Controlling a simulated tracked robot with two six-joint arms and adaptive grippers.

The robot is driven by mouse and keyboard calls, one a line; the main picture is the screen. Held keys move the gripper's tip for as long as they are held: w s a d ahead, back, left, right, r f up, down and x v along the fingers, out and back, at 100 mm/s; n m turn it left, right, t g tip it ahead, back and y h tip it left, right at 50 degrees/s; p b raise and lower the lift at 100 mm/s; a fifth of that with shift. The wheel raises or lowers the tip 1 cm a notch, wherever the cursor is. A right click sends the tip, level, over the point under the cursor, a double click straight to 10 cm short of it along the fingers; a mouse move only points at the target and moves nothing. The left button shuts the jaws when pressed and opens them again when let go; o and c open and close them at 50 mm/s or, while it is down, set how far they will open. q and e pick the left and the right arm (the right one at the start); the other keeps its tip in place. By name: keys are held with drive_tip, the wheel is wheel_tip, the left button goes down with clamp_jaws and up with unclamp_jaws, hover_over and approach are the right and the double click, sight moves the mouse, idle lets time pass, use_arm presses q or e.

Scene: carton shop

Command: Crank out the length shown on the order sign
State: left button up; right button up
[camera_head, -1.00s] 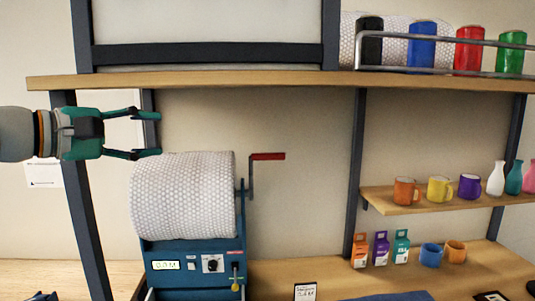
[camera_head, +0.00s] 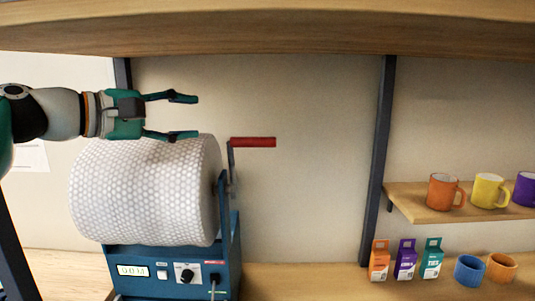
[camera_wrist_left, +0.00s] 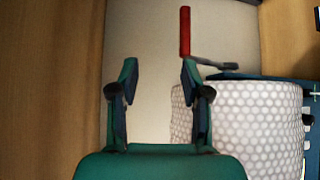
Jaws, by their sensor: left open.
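The bubble wrap roll (camera_head: 145,195) sits on a blue dispenser (camera_head: 222,255). The dispenser has a lit display (camera_head: 133,270), reading about 0.0 M, and a knob. A crank with a red handle (camera_head: 253,142) rises at the roll's right end, the handle pointing right. My left gripper (camera_head: 198,117) is open and empty, left of the red handle and by the roll's top edge. In the left wrist view the open fingers (camera_wrist_left: 160,80) point toward the red handle (camera_wrist_left: 185,32), which stands beyond the right fingertip. The order sign is not in view now. My right gripper is not in view.
A wooden shelf (camera_head: 300,28) runs overhead, above my left arm. A dark post (camera_head: 378,150) stands right of the crank. Mugs (camera_head: 442,190) stand on a side shelf, with small boxes (camera_head: 405,260) below. The wall area between crank and post is clear.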

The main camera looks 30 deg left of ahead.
sight(249, 144)
use_arm(q)
drive_tip(key=shift+f+b, duration=2.05)
drive_tip(key=shift+f, duration=0.5)
drive_tip(key=p+x, duration=0.4)
drive_tip(key=x, duration=1.1)
drive_tip(key=shift+w+d, duration=0.1)
drive_tip(key=shift+w, duration=0.3)
drive_tip(key=shift+f, duration=0.1)
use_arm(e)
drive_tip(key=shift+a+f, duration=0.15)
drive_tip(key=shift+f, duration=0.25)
use_arm(q)
clamp_jaws()
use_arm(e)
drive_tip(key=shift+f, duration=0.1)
